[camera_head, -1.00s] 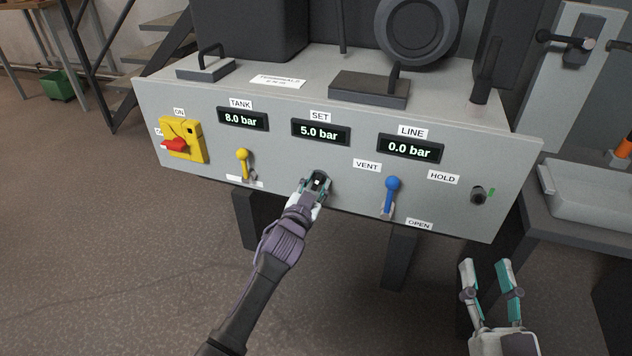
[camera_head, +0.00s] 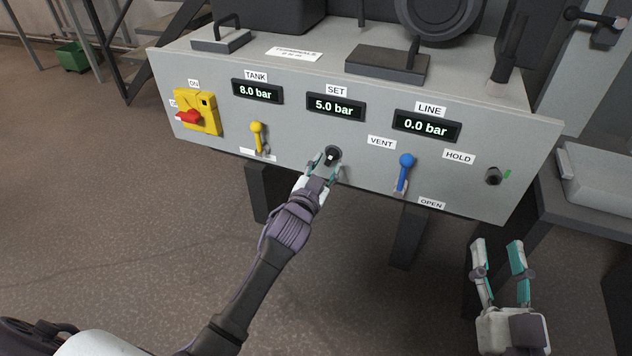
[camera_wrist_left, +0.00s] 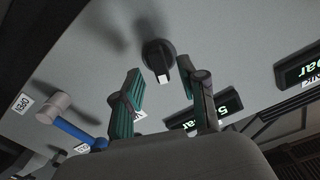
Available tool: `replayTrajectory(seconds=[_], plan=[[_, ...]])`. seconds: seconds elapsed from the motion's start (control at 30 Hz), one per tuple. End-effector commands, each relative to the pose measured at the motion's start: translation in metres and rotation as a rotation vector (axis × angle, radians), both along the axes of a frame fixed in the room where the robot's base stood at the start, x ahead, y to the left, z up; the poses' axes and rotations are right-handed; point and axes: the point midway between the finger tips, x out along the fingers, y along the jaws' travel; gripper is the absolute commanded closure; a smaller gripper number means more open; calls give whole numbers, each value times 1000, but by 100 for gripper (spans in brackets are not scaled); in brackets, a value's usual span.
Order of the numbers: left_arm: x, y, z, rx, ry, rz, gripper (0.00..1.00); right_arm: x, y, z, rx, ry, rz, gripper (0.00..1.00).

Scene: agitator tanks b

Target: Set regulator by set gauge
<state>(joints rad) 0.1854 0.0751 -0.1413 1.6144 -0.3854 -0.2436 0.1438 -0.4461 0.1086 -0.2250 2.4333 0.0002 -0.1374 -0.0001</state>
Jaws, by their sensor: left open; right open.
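The regulator knob (camera_head: 332,155) is black with a white mark and sits on the grey panel below the SET gauge (camera_head: 335,106), which reads 5.0 bar. My left gripper (camera_head: 323,165) is open in front of the knob and a little below it. In the left wrist view the knob (camera_wrist_left: 158,56) stands beyond the open fingertips (camera_wrist_left: 160,85), and the fingers do not appear to touch it. My right gripper (camera_head: 499,248) is open and empty at the lower right, below the panel edge.
The TANK gauge (camera_head: 257,91) reads 8.0 bar and the LINE gauge (camera_head: 427,126) reads 0.0 bar. A blue lever (camera_head: 405,172) is right of the knob, a yellow lever (camera_head: 257,137) left. A red-handled yellow switch (camera_head: 195,113) and a black HOLD knob (camera_head: 493,176) flank them.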

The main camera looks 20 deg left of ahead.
Motion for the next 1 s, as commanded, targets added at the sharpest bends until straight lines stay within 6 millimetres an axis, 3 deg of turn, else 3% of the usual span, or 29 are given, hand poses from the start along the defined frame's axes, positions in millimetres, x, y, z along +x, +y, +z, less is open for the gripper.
replayTrajectory(seconds=[0.2, 0.4, 0.6, 1.0], plan=[[-50, 2, -2, 1, 3, 0, 58, 0, 0, 0, 0, 0, 0, 56], [-80, 3, -1, 1, 2, 1, 58, 0, 0, 0, 0, 0, 0, 56], [-90, 3, 0, 1, 1, 0, 58, 0, 0, 0, 0, 0, -1, 56], [-89, 3, 0, 1, 1, 0, 58, 0, 0, 0, 0, 0, -1, 56]])
